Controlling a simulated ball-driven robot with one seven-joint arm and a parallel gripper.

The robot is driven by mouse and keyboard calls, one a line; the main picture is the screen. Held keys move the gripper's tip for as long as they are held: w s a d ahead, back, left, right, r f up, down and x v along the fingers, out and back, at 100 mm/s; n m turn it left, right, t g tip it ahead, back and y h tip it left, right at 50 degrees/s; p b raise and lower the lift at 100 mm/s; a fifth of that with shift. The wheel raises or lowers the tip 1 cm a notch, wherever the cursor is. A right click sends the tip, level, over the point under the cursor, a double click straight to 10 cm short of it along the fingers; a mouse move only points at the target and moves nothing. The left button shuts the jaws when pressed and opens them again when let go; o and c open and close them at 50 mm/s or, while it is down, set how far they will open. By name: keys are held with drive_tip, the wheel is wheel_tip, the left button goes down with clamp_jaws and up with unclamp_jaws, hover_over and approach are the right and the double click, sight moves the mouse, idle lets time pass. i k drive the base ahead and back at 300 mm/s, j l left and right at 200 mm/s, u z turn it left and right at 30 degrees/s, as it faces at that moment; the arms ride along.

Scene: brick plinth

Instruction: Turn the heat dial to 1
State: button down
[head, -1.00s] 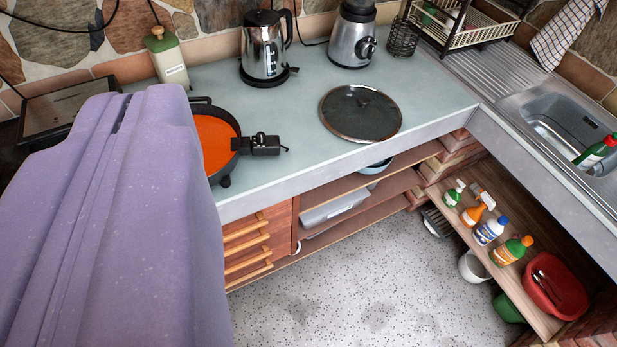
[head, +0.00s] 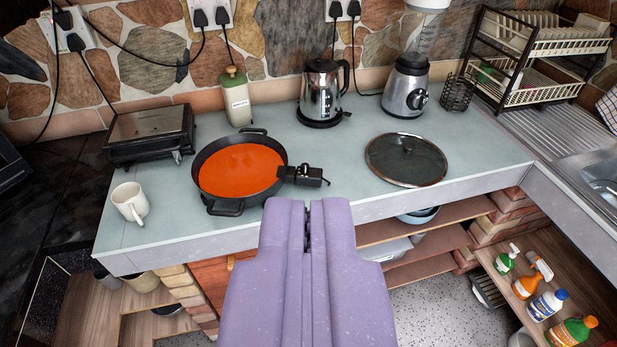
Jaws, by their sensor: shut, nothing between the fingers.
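A black electric pan (head: 208,178) filled with orange-red liquid stands on the grey-green counter. A black control box (head: 304,176) sticks out from its right side. A heat dial cannot be made out clearly on the box, and no marks are readable. My gripper (head: 308,212) is purple, shut and empty. In the picture its tips lie just below the control box, and they appear apart from it.
A white mug (head: 131,203) and a grill (head: 151,130) are left of the pan. A white-green bottle (head: 236,100), kettle (head: 320,92) and blender (head: 406,88) stand behind. A glass lid (head: 404,162) lies right. Counter between box and lid is clear.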

sight(305, 167)
drive_tip(key=i+l, duration=0.15)
drive_tip(key=i, duration=0.55)
drive_tip(key=i+l, duration=0.15)
drive_tip(key=i, duration=0.55)
drive_tip(key=i+l, duration=0.15)
drive_tip(key=i, duration=0.5)
